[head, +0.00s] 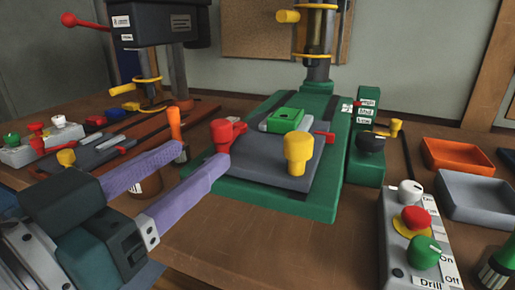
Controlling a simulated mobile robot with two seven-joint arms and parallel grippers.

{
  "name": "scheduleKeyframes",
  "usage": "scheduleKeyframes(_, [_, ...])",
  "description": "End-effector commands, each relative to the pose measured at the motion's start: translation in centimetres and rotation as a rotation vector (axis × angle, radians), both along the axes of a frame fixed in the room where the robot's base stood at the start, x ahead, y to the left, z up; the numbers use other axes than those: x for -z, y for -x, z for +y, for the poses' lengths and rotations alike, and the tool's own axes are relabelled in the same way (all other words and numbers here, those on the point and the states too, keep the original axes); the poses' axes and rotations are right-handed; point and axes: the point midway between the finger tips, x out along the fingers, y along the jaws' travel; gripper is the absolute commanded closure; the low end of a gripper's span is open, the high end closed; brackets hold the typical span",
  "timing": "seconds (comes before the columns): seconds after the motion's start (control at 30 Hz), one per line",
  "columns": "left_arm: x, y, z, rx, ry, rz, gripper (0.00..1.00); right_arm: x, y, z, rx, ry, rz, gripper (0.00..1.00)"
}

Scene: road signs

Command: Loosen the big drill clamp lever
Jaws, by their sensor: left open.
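The big drill's green base (262,213) stands in the middle of the table, with a grey plate (262,172) on it. A red lever (226,131) with a rounded knob stands at the plate's left edge; I take it as the clamp lever. A green block (286,120) and a large yellow knob (298,150) are also on the plate. My left gripper (197,157) reaches in from the lower left with its two purple fingers spread. The nearer fingertip is just below the red lever; I cannot tell whether they touch. My right gripper is out of view.
An orange-handled tool (174,125) stands behind the fingers. A smaller drill (154,22) is at the back left. A control box (407,240) with several knobs is at the front right. Orange (457,155) and grey (480,196) trays lie at the right. The table's front middle is clear.

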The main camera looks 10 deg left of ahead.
Motion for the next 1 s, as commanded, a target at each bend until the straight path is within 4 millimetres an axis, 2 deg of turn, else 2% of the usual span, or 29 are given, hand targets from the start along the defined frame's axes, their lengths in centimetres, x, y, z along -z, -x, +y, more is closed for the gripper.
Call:
scheduleKeyframes(0.17, [-0.3, -1.8, -0.7, 0.001, 0.002, -0.006, 0.38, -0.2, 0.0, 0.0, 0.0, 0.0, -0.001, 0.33])
scheduleKeyframes(0.4, [-0.2, -5.8, -2.2, 0.001, 0.001, -0.004, 0.38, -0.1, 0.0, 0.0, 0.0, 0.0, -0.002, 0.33])
scheduleKeyframes(0.6, [-0.1, -8.3, -3.2, 0.0, 0.001, -0.001, 0.38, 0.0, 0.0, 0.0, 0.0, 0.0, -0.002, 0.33])
scheduleKeyframes(0.77, [-0.1, -9.0, -3.5, 0.001, 0.001, -0.001, 0.38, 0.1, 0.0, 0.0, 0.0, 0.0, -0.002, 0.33])
scheduleKeyframes(1.0, [-0.1, -9.1, -3.5, 0.001, 0.0, -0.001, 0.38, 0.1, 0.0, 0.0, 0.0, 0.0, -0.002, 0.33])
